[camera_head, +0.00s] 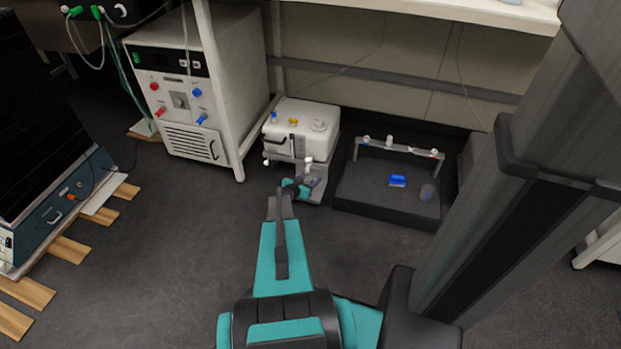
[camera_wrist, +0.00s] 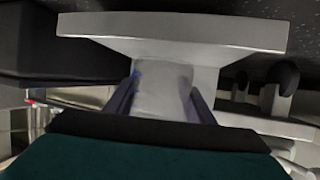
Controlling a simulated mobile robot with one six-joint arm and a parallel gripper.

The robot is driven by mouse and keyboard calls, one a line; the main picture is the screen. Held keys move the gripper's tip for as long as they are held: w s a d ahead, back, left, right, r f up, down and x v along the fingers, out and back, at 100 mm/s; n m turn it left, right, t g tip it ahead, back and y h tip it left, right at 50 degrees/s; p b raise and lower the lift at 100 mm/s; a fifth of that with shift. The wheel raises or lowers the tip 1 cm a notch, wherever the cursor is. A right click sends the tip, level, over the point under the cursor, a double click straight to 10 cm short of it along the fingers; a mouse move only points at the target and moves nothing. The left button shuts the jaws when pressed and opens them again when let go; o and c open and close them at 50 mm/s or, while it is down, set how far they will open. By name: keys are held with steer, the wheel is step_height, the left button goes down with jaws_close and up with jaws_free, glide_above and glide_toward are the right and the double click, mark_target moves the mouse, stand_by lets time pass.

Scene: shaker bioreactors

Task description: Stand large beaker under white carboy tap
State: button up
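The white carboy (camera_head: 300,127) stands on a low white stand against the back wall in the head view. It has a black handle and blue and yellow fittings on top; its tap is too small to make out clearly. My gripper (camera_head: 302,188) is low, right in front of the stand. In the wrist view the two fingers of my gripper (camera_wrist: 162,103) are apart, on either side of a pale, cup-like shape (camera_wrist: 163,92), which may be the large beaker. Whether the fingers press on it cannot be told. A wide light-grey slab (camera_wrist: 175,32) lies just beyond.
A dark tray (camera_head: 372,205) with a rail stands to the right, holding a blue object (camera_head: 398,180) and a small greyish vessel (camera_head: 427,192). A bench leg (camera_head: 222,100) and a white instrument (camera_head: 190,90) stand at left. The floor in front is clear.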

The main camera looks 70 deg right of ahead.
steer(key=shift+o, duration=0.6)
steer(key=p+v, duration=0.5)
steer(key=v, duration=0.9)
